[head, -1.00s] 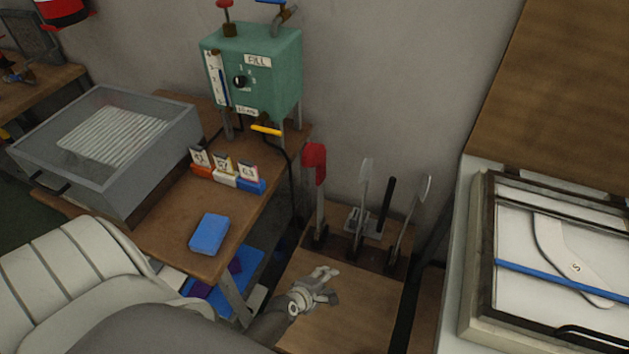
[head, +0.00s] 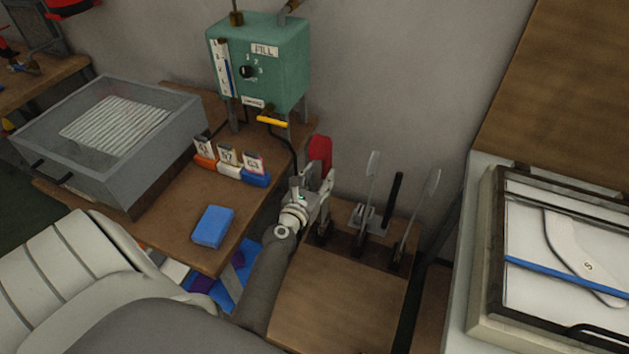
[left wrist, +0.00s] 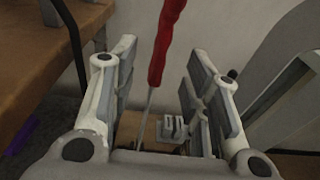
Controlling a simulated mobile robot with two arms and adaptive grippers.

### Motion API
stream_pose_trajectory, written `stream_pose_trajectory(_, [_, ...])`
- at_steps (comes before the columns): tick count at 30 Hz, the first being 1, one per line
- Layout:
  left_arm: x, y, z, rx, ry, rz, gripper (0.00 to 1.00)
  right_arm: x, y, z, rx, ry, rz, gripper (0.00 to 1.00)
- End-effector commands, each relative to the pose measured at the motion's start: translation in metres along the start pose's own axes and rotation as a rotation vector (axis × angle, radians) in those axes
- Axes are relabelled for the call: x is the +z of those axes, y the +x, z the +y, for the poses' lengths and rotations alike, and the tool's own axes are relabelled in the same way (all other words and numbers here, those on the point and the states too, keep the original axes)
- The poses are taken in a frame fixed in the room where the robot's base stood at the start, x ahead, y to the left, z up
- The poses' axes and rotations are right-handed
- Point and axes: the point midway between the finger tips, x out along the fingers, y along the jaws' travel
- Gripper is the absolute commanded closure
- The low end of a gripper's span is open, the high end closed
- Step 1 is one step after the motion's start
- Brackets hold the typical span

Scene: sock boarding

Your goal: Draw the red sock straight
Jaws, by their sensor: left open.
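The red sock (head: 320,151) sits over the top of an upright metal board at the left end of a row on a low wooden stand (head: 345,300). Its lower end hangs above a bare stretch of the board. My left gripper (head: 322,183) is just in front of and below the sock, partly covering the board. In the left wrist view the gripper (left wrist: 163,65) is open, and the red sock (left wrist: 165,42) shows edge-on between and beyond its fingers. I cannot tell whether either finger touches it. My right gripper is not in view.
Two bare upright boards (head: 371,178) and a black lever (head: 393,198) stand right of the sock. The workbench on the left holds a blue sponge (head: 212,227), a green fill box (head: 270,65) and a grey basin (head: 160,160). A framed press (head: 487,270) stands at right.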

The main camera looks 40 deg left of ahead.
Motion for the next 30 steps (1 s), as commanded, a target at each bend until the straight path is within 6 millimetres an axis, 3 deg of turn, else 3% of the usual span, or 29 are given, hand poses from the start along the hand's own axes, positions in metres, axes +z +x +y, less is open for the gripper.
stream_pose_trajectory(15, [-0.001, 0.047, 0.000, 0.000, 0.002, 0.000, 0.57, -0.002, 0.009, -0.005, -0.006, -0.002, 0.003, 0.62])
stream_pose_trajectory(30, [0.000, 0.054, 0.000, 0.000, 0.002, 0.001, 0.58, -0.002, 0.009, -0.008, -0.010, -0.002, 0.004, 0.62])
